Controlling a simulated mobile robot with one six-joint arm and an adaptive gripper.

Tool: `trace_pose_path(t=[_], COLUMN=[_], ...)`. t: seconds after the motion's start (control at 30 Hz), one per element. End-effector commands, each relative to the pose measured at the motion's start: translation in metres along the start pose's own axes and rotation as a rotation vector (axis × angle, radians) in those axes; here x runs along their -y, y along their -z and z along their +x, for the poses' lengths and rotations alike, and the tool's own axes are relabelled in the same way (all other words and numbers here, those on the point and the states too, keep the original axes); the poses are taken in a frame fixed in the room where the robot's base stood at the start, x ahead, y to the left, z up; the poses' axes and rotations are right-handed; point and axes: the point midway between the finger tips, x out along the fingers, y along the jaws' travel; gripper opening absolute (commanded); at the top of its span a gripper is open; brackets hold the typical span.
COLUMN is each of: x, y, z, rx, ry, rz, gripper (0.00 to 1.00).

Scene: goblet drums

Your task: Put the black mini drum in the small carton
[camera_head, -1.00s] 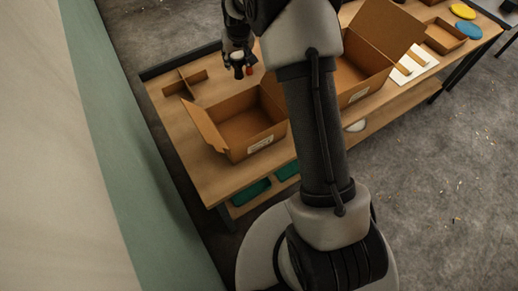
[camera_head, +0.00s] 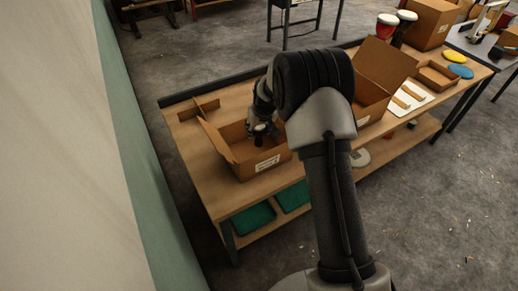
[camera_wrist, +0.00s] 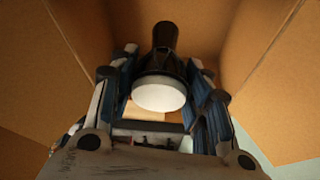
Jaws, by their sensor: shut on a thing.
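The black mini drum (camera_wrist: 162,58) shows in the wrist view, with its white head toward the camera and its narrow black end pointing into a carton. My gripper (camera_wrist: 162,85) has a finger on each side of the drum and is shut on it. In the head view my gripper (camera_head: 262,130) is over and partly inside the small open carton (camera_head: 245,170), which has a white label on its front. Carton walls surround the drum in the wrist view. The head view hides the drum, and I cannot tell whether it touches the carton's bottom.
A shallow tray (camera_head: 437,76), blue disc (camera_head: 460,71) and yellow disc (camera_head: 455,57) are farther right. Red and black goblet drums (camera_head: 386,27) stand behind.

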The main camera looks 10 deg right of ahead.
Motion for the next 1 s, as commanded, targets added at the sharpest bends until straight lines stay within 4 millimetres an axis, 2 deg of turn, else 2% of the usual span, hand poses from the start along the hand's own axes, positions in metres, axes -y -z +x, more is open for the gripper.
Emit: trace_pose_path(t=[0.03, 0.1, 0.43, 0.6, 1.0], x=[0.0, 0.0, 0.0, 0.0, -0.001], y=[-0.006, -0.011, -0.022, -0.033, -0.035], z=[0.014, 0.027, 0.054, 0.079, 0.086], rx=[0.002, 0.001, 0.0, 0.001, -0.002], ry=[0.0, 0.0, -0.001, -0.001, -0.001], rz=[0.0, 0.0, 0.0, 0.001, 0.0], gripper=[0.2, 0.2, 0.2, 0.2, 0.2])
